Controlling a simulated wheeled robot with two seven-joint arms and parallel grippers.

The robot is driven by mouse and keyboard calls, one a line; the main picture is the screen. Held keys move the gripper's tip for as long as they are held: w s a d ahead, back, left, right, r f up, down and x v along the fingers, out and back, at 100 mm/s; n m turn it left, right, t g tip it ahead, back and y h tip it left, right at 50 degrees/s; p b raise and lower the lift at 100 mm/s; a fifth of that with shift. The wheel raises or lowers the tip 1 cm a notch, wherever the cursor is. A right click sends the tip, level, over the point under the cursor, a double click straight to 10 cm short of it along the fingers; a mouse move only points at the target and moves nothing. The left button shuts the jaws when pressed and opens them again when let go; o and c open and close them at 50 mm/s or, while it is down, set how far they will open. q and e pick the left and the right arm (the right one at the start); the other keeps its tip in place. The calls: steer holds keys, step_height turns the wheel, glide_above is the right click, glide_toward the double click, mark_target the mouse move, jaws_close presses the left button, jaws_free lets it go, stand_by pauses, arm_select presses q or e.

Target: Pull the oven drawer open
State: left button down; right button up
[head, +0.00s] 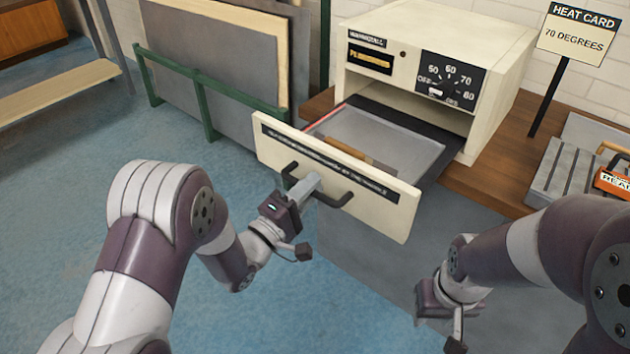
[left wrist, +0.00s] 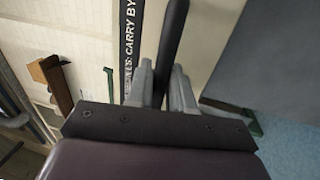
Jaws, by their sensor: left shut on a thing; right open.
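The cream oven (head: 435,65) stands on a wooden bench with its drawer (head: 335,180) pulled well out toward me. The drawer front carries a black label strip and a dark bar handle (head: 342,200). Inside the drawer lie a tray and a brown wooden piece (head: 360,155). My left gripper (head: 308,186) is shut on the handle. The left wrist view shows the dark handle (left wrist: 173,40) between the two grey fingers (left wrist: 165,85). My right gripper (head: 455,340) hangs low at the bottom, apart from the drawer; its fingers are mostly out of the picture.
A heat card sign (head: 578,32) reading 70 degrees stands right of the oven. A grey slatted tray (head: 560,170) lies on the bench (head: 500,175) at the right. Boards in a green rack (head: 205,95) lean on the wall behind. Blue floor (head: 60,200) is clear at the left.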

arm_select(q)
steer(key=shift+s+a, duration=0.2)
steer(key=shift+s, duration=0.15)
steer(key=c, duration=1.2)
jaws_free()
steer(key=shift+o, duration=0.2)
steer(key=v, duration=1.2)
steer(key=shift+s+a+p, duration=0.2)
steer(key=shift+a+p, duration=0.05)
steer(key=shift+p, duration=0.05)
